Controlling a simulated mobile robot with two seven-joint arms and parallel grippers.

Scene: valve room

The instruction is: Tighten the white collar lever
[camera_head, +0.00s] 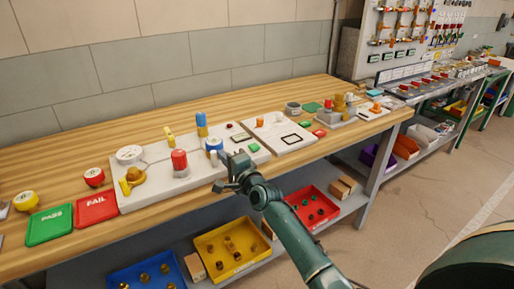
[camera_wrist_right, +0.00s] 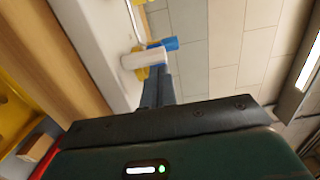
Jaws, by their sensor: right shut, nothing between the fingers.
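The white lever (camera_wrist_right: 145,60) shows in the right wrist view as a short white bar just beyond my fingertips, with blue and yellow parts behind it. In the head view a small white piece (camera_head: 214,157) stands below a blue ring-shaped part (camera_head: 214,144) on the white board (camera_head: 140,198). My right gripper (camera_wrist_right: 156,76) is shut and empty, its fingertips close to the white lever; I cannot tell whether they touch. In the head view the right gripper (camera_head: 226,171) is at the board's front right corner. My left gripper is not in view.
A red cylinder (camera_head: 180,163) and a yellow fitting (camera_head: 134,177) stand left on the board. A green PASS tray (camera_head: 50,224) and red FAIL tray (camera_head: 97,208) lie further left. Yellow (camera_head: 232,248), blue and red bins sit on the shelf below the wooden bench (camera_head: 110,226).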

